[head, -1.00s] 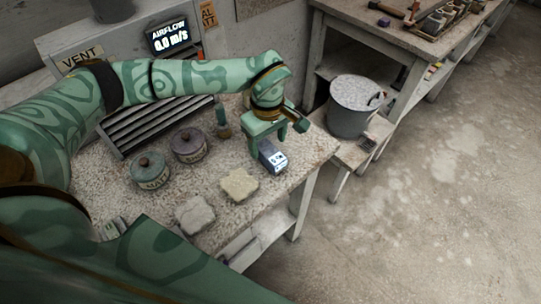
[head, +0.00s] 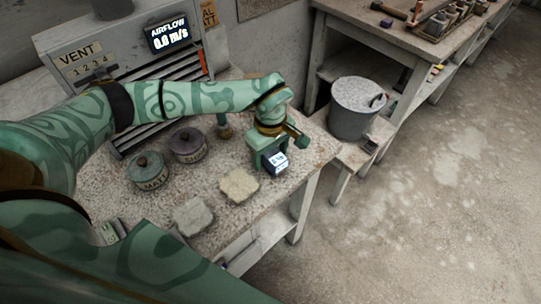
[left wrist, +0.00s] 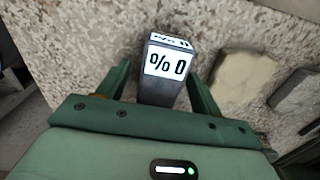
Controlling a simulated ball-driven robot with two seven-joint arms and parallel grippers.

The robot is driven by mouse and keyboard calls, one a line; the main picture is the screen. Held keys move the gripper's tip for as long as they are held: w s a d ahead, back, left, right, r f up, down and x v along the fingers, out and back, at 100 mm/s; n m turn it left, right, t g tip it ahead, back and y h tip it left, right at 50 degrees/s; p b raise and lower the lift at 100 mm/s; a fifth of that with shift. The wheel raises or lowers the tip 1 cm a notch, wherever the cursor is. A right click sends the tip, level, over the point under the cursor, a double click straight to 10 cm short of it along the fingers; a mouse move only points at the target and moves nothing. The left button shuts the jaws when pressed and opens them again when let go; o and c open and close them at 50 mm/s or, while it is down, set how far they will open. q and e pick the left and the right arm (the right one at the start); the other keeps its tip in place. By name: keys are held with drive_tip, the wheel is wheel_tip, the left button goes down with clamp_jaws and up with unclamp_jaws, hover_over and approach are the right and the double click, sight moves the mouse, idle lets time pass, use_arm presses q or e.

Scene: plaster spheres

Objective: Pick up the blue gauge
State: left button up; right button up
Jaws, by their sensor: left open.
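The gauge (head: 277,163) is a small blue-grey block with a lit white display, standing on the speckled bench near its right edge. In the left wrist view the gauge (left wrist: 165,70) shows "% 0" on its display. My left gripper (head: 272,158) is lowered around it, and the fingers partly hide it in the head view. In the left wrist view the left gripper (left wrist: 158,68) is open, one finger on each side of the gauge, with a gap visible at least on the left. My right gripper is not in view.
Two pale plaster slabs (head: 239,186) (head: 193,216) lie in front of the gauge. A vent cabinet (head: 85,62) is behind, and a bucket (head: 356,108) stands on a low stool to the right.

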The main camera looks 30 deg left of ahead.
sight(270, 152)
use_arm(q)
drive_tip(key=shift+f, duration=0.15)
drive_tip(key=c, duration=1.2)
drive_tip(key=shift+o, duration=0.2)
drive_tip(key=shift+r, duration=0.5)
wheel_tip(270, 152, up, 4)
drive_tip(key=shift+f+p, duration=0.1)
drive_tip(key=shift+p, duration=0.55)
drive_tip(key=s+d+r+p, duration=0.2)
drive_tip(key=s+d+r, duration=0.2)
drive_tip(key=s+r, duration=0.4)
drive_tip(key=s, duration=0.5)
drive_tip(key=shift+s+r+p, duration=0.2)
drive_tip(key=shift+r+p, duration=0.15)
drive_tip(key=shift+r, duration=0.05)
